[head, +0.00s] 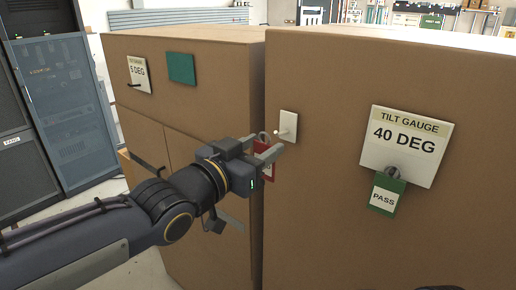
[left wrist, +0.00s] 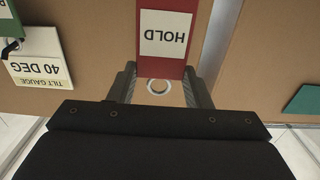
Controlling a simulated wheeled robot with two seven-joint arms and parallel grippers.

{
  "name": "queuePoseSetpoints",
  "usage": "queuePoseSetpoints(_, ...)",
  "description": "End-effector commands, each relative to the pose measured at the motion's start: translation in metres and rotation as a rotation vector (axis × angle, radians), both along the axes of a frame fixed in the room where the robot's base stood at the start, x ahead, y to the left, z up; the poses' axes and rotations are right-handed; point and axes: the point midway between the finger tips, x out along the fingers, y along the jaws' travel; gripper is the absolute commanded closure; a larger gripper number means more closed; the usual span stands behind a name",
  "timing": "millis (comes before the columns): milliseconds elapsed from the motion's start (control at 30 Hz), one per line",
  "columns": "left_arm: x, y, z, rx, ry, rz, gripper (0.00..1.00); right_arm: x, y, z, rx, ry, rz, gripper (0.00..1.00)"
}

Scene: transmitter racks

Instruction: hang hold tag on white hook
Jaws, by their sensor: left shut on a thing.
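The red hold tag (head: 269,171) with a white label is in my left gripper (head: 271,148), in front of the boxes. In the left wrist view the tag (left wrist: 166,34) reads HOLD upside down. It lies between the fingers (left wrist: 162,72), which are shut on it near its ring (left wrist: 159,87). The ring shows empty. The white hook (head: 287,126) is a peg on a small white plate on the right box, just right of and slightly above the fingertips. The tag and hook are apart. In the left wrist view the hook cannot be made out.
The right box (head: 340,220) has a 40 DEG tilt gauge card (head: 406,142) with a green PASS tag (head: 386,196) hanging on it. The left box carries a 5 DEG card (head: 139,75) and a green plate (head: 181,68). A narrow gap separates the boxes.

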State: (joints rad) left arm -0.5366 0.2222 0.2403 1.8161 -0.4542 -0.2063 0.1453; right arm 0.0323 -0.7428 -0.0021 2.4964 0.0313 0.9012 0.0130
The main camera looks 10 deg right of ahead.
Motion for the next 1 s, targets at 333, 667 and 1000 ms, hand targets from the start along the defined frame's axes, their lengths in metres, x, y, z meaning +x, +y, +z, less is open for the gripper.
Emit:
queuePoseSetpoints(333,0.000,0.001,0.000,-0.002,-0.001,0.001,0.77,0.000,0.000,-0.004,0.000,0.000,0.000,0.64)
queuePoseSetpoints(667,0.001,-0.001,0.000,-0.002,-0.001,0.000,0.77,0.000,0.000,-0.005,0.000,0.000,0.000,0.64)
queuePoseSetpoints(1000,0.007,-0.010,0.000,0.001,-0.001,-0.001,0.77,0.000,0.000,-0.011,0.000,0.000,0.000,0.64)
